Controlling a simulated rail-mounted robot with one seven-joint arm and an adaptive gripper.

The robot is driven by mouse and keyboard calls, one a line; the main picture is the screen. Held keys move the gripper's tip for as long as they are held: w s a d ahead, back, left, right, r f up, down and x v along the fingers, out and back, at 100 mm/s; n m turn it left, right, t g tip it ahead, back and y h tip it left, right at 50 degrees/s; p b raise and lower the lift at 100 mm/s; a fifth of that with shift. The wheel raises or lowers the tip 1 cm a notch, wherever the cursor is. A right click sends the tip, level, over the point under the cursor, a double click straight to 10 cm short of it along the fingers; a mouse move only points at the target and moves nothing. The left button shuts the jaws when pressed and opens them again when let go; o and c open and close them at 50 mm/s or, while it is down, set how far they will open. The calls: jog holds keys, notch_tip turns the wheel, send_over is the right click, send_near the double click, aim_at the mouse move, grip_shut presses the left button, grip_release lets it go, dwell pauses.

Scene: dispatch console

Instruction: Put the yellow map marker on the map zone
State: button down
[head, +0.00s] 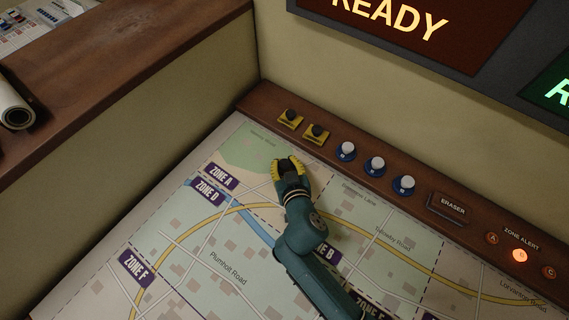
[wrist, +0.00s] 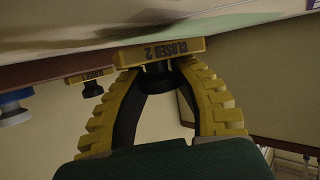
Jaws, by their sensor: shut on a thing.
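My gripper (head: 290,168) is over the upper part of the map (head: 215,250), by the green patch and right of the ZONE A label (head: 223,177). In the wrist view my gripper (wrist: 158,72) is shut on the black knob of a yellow marker (wrist: 160,52) lettered "CLOSED 2". Its plate is at or very near the map surface; I cannot tell whether it touches. In the head view the fingers hide most of it. Two other yellow markers, one left (head: 290,119) and one right (head: 316,134), stand on the wooden ledge.
Along the ledge (head: 262,100) are several blue-and-white markers (head: 375,166), an eraser (head: 453,206) and ZONE ALERT lamps; the middle lamp (head: 519,255) glows orange. A wall rises behind the ledge. The map surface around my arm is clear.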

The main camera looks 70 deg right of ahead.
jog(key=shift+s+a+f+b, duration=0.15)
jog(key=shift+f+b, duration=0.2)
jog(key=shift+f, duration=0.2)
jog(key=shift+s+a+f+b, duration=0.1)
jog(key=shift+f+b, duration=0.25)
jog(key=shift+f, duration=0.15)
jog(key=c, duration=0.8)
grip_release()
jog(key=shift+f, duration=0.15)
jog(key=shift+d+r+p, duration=0.1)
jog(key=shift+r+p, duration=0.55)
jog(key=shift+r, duration=0.05)
jog(key=shift+a+r, duration=0.25)
jog(key=shift+a, duration=0.05)
jog(key=v, duration=0.7)
jog(key=p+v, duration=0.1)
jog(key=v, duration=0.3)
jog(key=shift+r, duration=0.4)
jog(key=shift+r, duration=0.15)
